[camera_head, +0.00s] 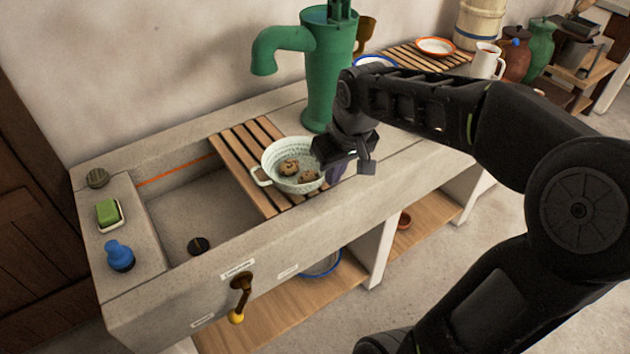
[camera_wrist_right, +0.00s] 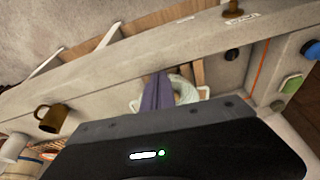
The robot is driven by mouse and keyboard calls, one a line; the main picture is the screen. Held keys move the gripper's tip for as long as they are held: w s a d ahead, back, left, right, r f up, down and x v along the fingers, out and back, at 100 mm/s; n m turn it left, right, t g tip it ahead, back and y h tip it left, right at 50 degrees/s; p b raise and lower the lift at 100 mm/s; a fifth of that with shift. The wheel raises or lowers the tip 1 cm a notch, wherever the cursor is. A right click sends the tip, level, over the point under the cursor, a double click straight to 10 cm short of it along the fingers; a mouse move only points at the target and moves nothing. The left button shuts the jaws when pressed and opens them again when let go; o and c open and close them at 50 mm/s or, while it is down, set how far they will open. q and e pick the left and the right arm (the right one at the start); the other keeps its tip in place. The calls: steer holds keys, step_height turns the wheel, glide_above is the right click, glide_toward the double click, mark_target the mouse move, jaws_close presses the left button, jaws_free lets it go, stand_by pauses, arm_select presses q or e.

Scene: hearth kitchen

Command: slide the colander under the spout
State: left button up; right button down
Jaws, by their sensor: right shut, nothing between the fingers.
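The pale green colander (camera_head: 262,158) holds brown round lumps, perhaps potatoes, and sits upright on the wooden slatted rack (camera_head: 238,160) across the sink. It also shows partly in the right wrist view (camera_wrist_right: 187,92), behind my fingers. The green pump's spout (camera_head: 268,58) curves out to the left, and its mouth is higher than the colander and up-left of it in the picture. My right gripper (camera_head: 335,174) is shut and empty, its purplish fingers pointing down close beside the colander's right side. I cannot tell whether they touch it. My left gripper is out of view.
The open stone basin (camera_head: 190,215) lies left of the rack, with a dark plug (camera_head: 198,245) in it. The pump body (camera_head: 325,90) rises behind the colander. A white mug (camera_head: 487,62) stands farther right.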

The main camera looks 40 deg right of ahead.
arm_select(q)
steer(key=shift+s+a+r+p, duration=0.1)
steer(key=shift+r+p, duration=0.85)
steer(key=shift+p, duration=0.15)
arm_select(e)
steer(key=shift+w+d+f, duration=0.15)
steer(key=shift+w+f, duration=1)
steer(key=shift+f, duration=0.45)
steer(key=shift+w+d+f, duration=0.1)
steer(key=shift+w+f, duration=1.05)
steer(key=shift+f, duration=0.5)
steer(key=shift+w+d+f, duration=0.15)
steer(key=shift+w+f, duration=1)
steer(key=shift+f, duration=0.45)
